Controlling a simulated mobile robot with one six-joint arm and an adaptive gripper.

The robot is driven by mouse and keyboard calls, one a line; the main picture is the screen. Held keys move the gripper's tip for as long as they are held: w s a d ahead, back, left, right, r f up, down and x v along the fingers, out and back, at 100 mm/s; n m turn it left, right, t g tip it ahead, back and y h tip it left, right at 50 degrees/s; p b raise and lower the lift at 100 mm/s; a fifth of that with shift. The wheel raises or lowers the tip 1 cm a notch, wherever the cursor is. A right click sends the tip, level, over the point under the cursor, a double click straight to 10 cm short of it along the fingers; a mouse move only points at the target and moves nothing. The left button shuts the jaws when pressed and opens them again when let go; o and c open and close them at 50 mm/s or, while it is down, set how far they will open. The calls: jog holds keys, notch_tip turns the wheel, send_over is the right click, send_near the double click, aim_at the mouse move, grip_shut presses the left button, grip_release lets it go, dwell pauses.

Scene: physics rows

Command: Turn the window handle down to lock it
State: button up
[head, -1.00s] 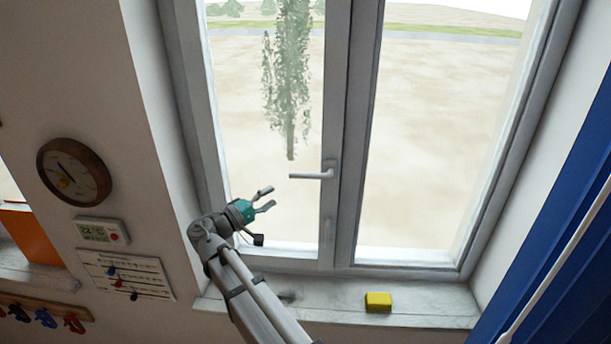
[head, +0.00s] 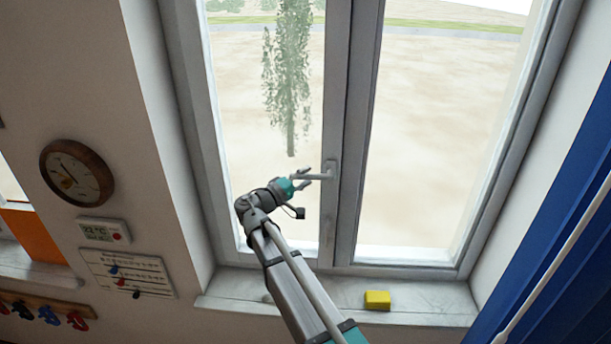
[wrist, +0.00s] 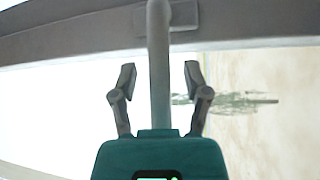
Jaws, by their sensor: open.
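The window handle (head: 326,174) is a light grey lever on the middle window frame. It points left, level, in the head view. In the wrist view the handle's lever (wrist: 158,65) runs down the middle of the picture from its mounting plate on the frame. My gripper (head: 306,178) is at the lever's free left end in the head view. In the wrist view my gripper (wrist: 160,80) is open, with one finger on each side of the lever and a visible gap on both sides. The lever's near end is hidden behind the teal gripper body.
A yellow block (head: 377,300) lies on the window sill (head: 435,306) below. A round clock (head: 77,171), a thermostat (head: 104,231) and a notice are on the wall at left. A blue panel (head: 570,200) stands at right. The window panes are clear of objects.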

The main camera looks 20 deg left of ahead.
jog(key=shift+w+d, duration=0.1)
jog(key=shift+w, duration=0.1)
jog(key=shift+c, duration=0.3)
grip_shut()
